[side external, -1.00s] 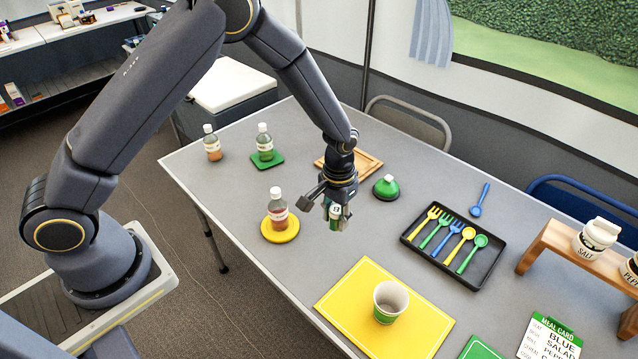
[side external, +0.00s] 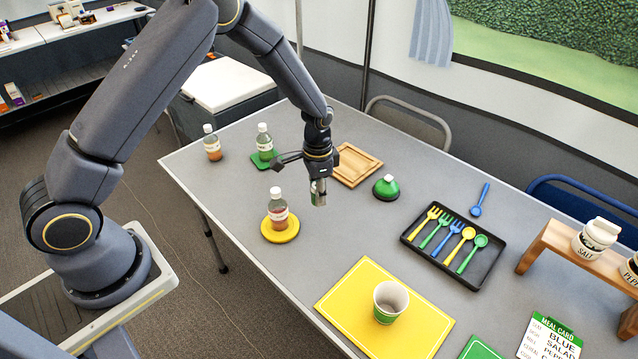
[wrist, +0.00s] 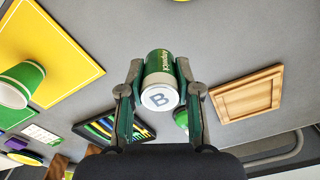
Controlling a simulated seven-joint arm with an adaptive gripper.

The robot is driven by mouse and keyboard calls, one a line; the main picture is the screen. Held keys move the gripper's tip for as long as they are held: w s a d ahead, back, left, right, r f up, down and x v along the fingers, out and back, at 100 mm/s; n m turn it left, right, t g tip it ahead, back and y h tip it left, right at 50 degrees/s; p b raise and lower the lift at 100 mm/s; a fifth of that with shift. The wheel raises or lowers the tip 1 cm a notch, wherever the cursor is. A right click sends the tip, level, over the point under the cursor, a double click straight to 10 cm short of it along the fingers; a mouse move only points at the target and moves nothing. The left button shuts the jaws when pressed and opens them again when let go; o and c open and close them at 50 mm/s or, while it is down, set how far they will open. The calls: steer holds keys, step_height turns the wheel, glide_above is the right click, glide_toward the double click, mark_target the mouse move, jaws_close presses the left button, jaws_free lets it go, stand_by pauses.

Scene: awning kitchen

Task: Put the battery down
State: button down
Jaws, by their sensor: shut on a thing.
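The battery is a green can-like cylinder with a white end marked "B"; it shows in the wrist view (wrist: 159,82), and a small part of it shows in the side external view (side external: 318,190). My gripper (side external: 318,193) is shut on its sides, with one finger on each side of it in the wrist view (wrist: 160,78). It is over the grey table (side external: 260,190), between the yellow coaster's bottle and the green domed thing. I cannot tell whether the battery's lower end touches the table.
Near my gripper are a bottle (side external: 278,207) on a yellow coaster (side external: 281,234), a wooden tray (side external: 356,168) and a green domed thing (side external: 386,188). A black cutlery tray (side external: 410,238) lies right; a cup (side external: 389,302) stands on a yellow mat (side external: 350,318).

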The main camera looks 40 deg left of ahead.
steer(key=w+f, duration=0.3)
steer(key=w, duration=0.2)
glide_above(341, 212)
step_height(341, 212, down, 5)
steer(key=shift+s+r, duration=0.1)
steer(key=shift+f, duration=1.5)
steer(key=shift+f, duration=0.1)
steer(key=c, duration=0.8)
jaws_free()
